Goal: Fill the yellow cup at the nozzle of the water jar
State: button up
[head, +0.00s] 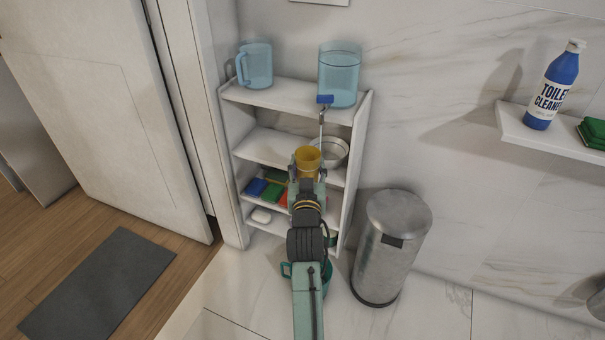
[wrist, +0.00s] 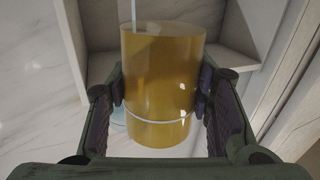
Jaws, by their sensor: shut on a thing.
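My gripper (head: 307,172) is shut on the yellow cup (head: 307,155) and holds it in front of the shelf. In the wrist view the cup (wrist: 160,75) sits between both fingers, with a thin pale curved line across its lower part. The water jar (head: 340,78) is a clear blue cylinder on the shelf's top, with a blue tap (head: 325,99) at its front. A thin pale line runs down from the tap towards the cup; I cannot tell whether it is pipe or water. Its end also shows in the wrist view (wrist: 134,12) at the cup's rim. The water level is unclear.
A blue pitcher (head: 255,65) stands left of the jar on the white shelf (head: 275,92). A white bowl (head: 334,152) is on the shelf close behind the cup. Coloured sponges (head: 256,187) lie lower down. A metal bin (head: 393,248) stands right of the shelf.

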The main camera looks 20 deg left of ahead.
jog(key=w, duration=0.8)
jog(key=shift+d, duration=0.2)
dwell(7.0)
